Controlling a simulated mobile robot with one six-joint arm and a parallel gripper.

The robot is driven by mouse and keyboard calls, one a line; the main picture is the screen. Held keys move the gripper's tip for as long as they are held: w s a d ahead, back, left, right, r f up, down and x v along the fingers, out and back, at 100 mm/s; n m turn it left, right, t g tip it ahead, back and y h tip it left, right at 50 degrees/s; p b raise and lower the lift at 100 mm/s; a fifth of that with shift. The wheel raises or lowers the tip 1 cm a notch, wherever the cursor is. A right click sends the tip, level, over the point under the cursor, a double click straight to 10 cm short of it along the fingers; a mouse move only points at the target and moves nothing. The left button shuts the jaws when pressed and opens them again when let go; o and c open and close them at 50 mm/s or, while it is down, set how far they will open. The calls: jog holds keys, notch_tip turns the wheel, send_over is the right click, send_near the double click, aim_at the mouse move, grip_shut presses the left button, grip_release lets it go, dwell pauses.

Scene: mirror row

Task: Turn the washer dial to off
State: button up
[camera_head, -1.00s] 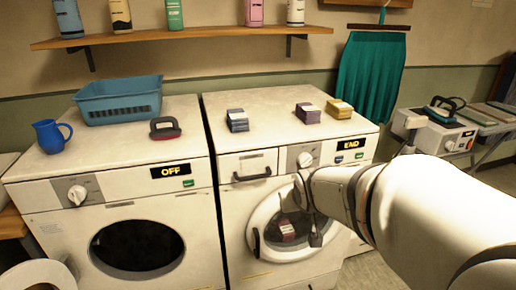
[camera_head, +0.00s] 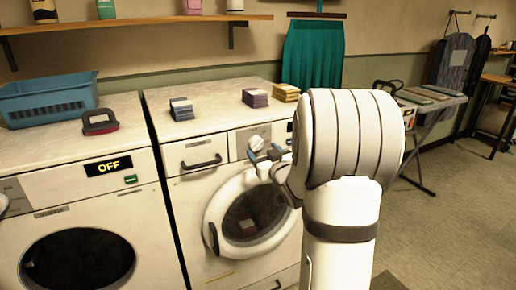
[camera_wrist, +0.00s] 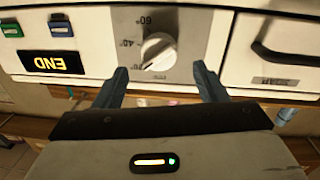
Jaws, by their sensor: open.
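The right washer (camera_head: 186,187) has a white round dial (camera_head: 256,143) on a grey panel, with its door below. In the wrist view the picture is upside down, and the dial (camera_wrist: 158,50) shows with temperature marks beside it. The washer's display (camera_wrist: 52,63) reads END there; my arm hides it in the head view. My gripper (camera_head: 264,153) is open in front of the dial. In the wrist view its blue-grey fingers (camera_wrist: 160,78) stand to either side below the dial, with nothing between them.
The left washer (camera_head: 88,196) shows OFF on its display (camera_head: 108,166). A blue basket (camera_head: 48,102) and a dark red-based brush (camera_head: 100,122) sit on it. Small stacks (camera_head: 181,108) stand on the right washer. An ironing board (camera_head: 432,96) is at the right, with open floor in front.

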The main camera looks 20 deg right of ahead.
aim_at(258, 146)
jog(key=shift+w+d, duration=0.1)
jog(key=shift+w, duration=2.15)
jog(key=shift+c, duration=0.3)
jog(key=shift+f, duration=0.1)
jog(key=c, duration=0.9)
